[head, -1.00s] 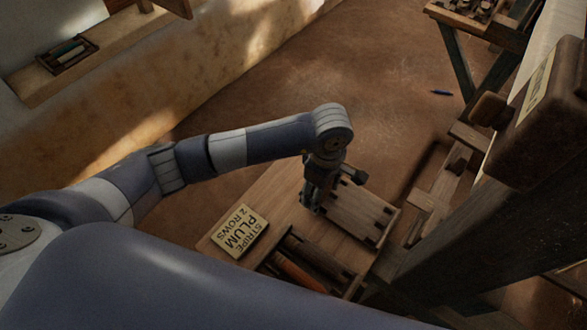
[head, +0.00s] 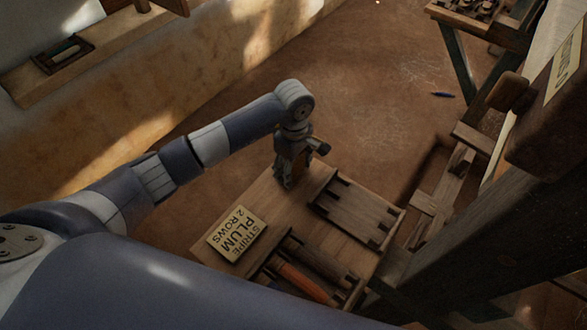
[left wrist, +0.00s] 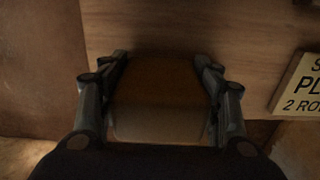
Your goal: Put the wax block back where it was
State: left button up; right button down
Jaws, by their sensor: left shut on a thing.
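The wax block (left wrist: 160,100) is a brown, amber-looking block filling the space between the fingers in the left wrist view. My left gripper (head: 287,178) is shut on it, over the far left part of the wooden bench top (head: 275,205) in the head view. The fingers also show on both sides of the block in the left wrist view (left wrist: 160,95). In the head view the block is mostly hidden by the gripper. I cannot tell whether it touches the wood. My right gripper is not in view.
A slotted wooden box (head: 358,212) lies right of the gripper. A card reading "STRIPE PLUM 2 ROWS" (head: 237,232) lies nearer. A tray (head: 262,277) holds an orange piece and dark pieces. Dark loom timbers (head: 450,220) stand at the right.

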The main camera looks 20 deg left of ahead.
pick_arm(q)
jog(key=shift+r, duration=0.1)
jog(key=o, duration=1.1)
jog(key=shift+c, duration=0.2)
jog(key=shift+r, duration=0.15)
notch_tip(320, 180, up, 12)
jog(key=shift+f+b, duration=0.1)
jog(key=shift+b, duration=0.6)
